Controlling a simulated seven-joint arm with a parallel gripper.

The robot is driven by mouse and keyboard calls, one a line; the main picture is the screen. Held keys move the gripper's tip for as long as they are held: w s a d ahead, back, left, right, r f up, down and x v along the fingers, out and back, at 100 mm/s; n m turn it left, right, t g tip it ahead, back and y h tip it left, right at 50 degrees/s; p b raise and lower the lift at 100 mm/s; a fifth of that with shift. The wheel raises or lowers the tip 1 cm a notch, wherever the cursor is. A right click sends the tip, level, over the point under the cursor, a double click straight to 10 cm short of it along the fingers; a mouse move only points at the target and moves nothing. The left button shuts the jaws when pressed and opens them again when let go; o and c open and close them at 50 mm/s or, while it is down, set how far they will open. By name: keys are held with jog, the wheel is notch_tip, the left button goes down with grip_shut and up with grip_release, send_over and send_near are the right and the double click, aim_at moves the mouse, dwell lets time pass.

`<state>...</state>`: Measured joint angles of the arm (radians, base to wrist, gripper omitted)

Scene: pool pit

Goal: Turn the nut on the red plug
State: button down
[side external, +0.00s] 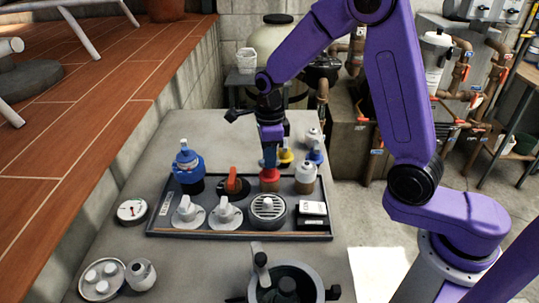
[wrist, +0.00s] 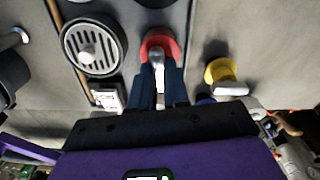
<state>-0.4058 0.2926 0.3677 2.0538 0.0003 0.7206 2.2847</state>
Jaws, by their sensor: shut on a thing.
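The red plug (side external: 269,175) stands in the back row of the dark tray, near its middle. It also shows in the wrist view (wrist: 160,38) as a red ring with a pale grey nut (wrist: 158,57) on it. My gripper (side external: 269,163) points down onto the plug from above. In the wrist view its two dark blue fingers (wrist: 159,70) are shut on the nut, one on each side. The fingers hide part of the nut, and in the side view they hide nearly all of it.
A yellow plug (wrist: 222,72) stands behind the tray. A pump pot (side external: 287,272) stands in front.

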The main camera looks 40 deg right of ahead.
jog(key=shift+m, duration=0.7)
jog(key=c, duration=1.1)
grip_release()
notch_tip(320, 180, up, 17)
jog(key=shift+r, duration=0.2)
